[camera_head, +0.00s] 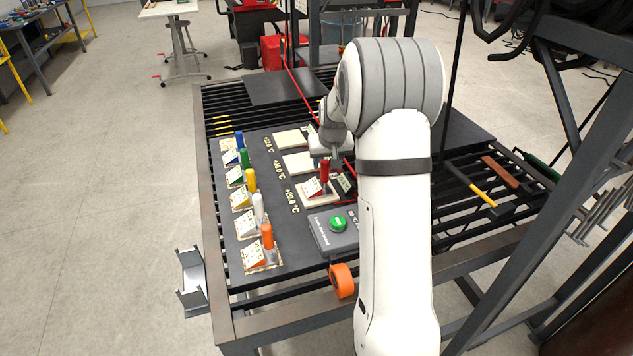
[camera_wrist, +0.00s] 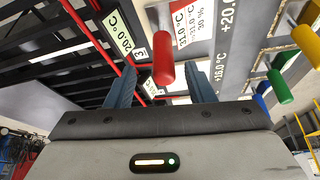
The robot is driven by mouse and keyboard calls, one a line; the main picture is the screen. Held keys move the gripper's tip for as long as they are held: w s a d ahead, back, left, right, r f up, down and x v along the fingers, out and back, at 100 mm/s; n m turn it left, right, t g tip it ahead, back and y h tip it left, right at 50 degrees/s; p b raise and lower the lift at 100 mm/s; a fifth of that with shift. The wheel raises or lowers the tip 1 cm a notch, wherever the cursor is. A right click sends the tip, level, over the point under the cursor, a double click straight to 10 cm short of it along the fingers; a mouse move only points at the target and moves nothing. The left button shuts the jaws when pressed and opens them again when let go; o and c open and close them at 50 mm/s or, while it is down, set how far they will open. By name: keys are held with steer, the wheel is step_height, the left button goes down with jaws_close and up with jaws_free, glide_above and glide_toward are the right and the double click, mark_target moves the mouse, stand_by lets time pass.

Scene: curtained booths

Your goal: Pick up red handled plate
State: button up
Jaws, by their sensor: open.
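The red handled plate (camera_head: 311,189) lies on a pale square pad beside the "+20.0 °C" marking on the dark board, its red handle upright. In the wrist view its red handle (camera_wrist: 163,60) is in the middle, in front of a white label with printed readings. My gripper (camera_wrist: 162,88) is open, with one blue-grey finger on each side of the handle in the picture. I cannot tell whether the handle is within the fingers' depth. In the head view my gripper (camera_head: 331,155) is just above and behind the handle, partly hidden by my arm.
Plates with blue (camera_head: 239,140), green (camera_head: 244,157), yellow (camera_head: 251,180), white (camera_head: 258,207) and orange (camera_head: 267,236) handles stand in a column at left. A grey box with a green button (camera_head: 337,224) is in front. A hammer (camera_head: 470,186) lies at right.

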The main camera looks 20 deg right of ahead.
mark_target(324, 169)
steer(key=shift+p+x, duration=0.95)
steer(key=shift+x, duration=1.65)
steer(key=shift+w+a, duration=0.15)
steer(key=shift+a, duration=0.05)
steer(key=shift+c, duration=0.4)
jaws_close()
steer(key=shift+r, duration=0.1)
